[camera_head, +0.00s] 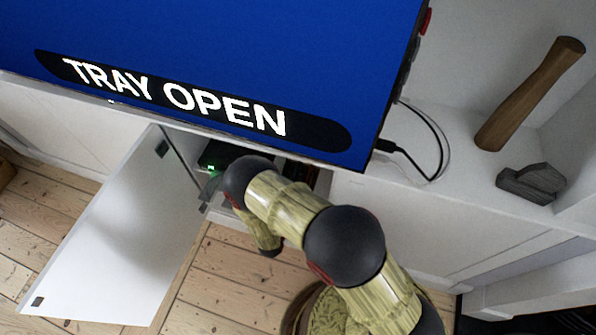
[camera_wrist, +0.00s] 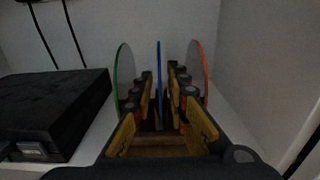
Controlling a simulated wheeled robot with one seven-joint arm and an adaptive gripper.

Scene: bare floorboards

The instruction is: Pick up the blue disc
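The blue disc (camera_wrist: 159,70) stands upright, edge-on, in the middle of the wrist view. A green-rimmed disc (camera_wrist: 124,75) stands to its left and an orange-rimmed disc (camera_wrist: 196,70) to its right. My gripper (camera_wrist: 160,85) is open, with one finger on each side of the blue disc and a gap showing on both sides. The fingers lie between the two outer discs. In the head view my gripper is hidden inside the cabinet, behind my arm.
A black player box (camera_wrist: 60,110) sits left of the discs; its green light (camera_head: 211,168) shows in the head view. White walls close in behind and to the right. The cabinet door (camera_head: 125,235) hangs open. A screen (camera_head: 210,60) reads "TRAY OPEN".

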